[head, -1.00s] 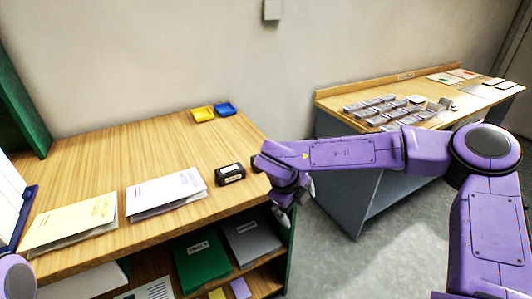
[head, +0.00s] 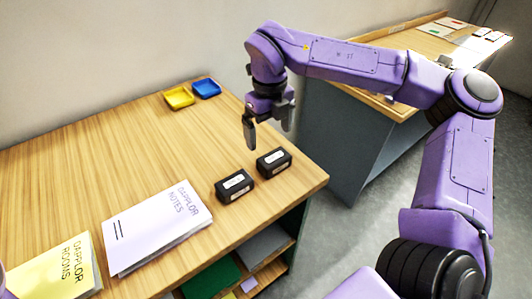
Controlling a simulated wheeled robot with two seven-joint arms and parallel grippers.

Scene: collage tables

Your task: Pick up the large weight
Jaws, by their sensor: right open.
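Two black block-shaped weights with white labels stand side by side near the right front corner of the wooden table: a left weight (head: 235,187) and a right weight (head: 274,162). They look alike in size, and I cannot tell which is the large one. My right gripper (head: 268,130) is open and empty, fingers pointing down, above and behind the weights and apart from them. My left gripper does not show.
A white booklet (head: 155,228) and a yellow booklet (head: 58,270) lie left of the weights. A yellow tray (head: 179,98) and a blue tray (head: 206,88) stand at the back. The wooden table (head: 110,160) is bare between them. A second table (head: 420,45) stands right.

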